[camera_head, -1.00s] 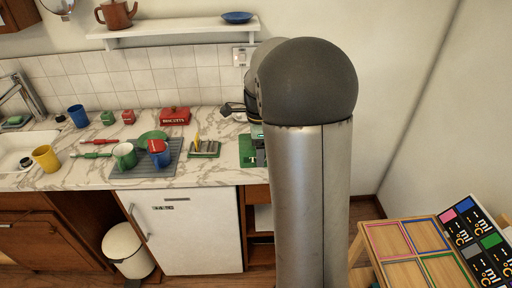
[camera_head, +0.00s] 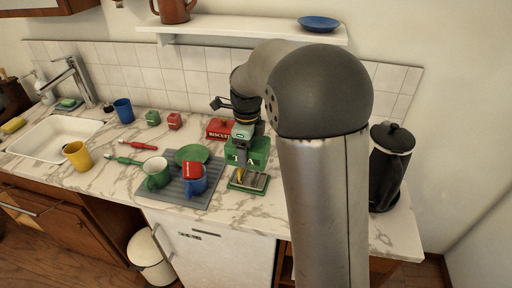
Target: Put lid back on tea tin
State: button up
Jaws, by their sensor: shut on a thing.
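My gripper (camera_head: 246,132) points down at the back of the counter, left of my large arm link. It is shut on a green box-shaped thing (camera_head: 247,152) with pale marks on its front, like lettering. I cannot tell whether this is the tea tin, its lid or both. It appears just behind and above a small green-based rack (camera_head: 262,188) with a yellow item in it. I cannot tell whether it touches the counter. No separate lid can be made out. My arm link hides the counter to the right.
A red biscuit tin (camera_head: 217,129) stands left of my gripper. A black canister (camera_head: 388,166) stands far right. A shelf (camera_head: 270,30) hangs above.

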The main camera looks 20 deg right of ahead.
notch_tip(320, 180, down, 5)
jog(key=b, duration=0.3)
jog(key=shift+s+r+b, duration=0.15)
jog(key=shift+r+b, duration=0.05)
jog(key=shift+b, duration=0.1)
jog(key=shift+f+b, duration=0.4)
jog(key=shift+f, duration=0.4)
jog(key=shift+p, duration=0.3)
dwell(0.3)
jog(key=shift+f, duration=0.15)
dwell(1.4)
jog(key=o, duration=1.1)
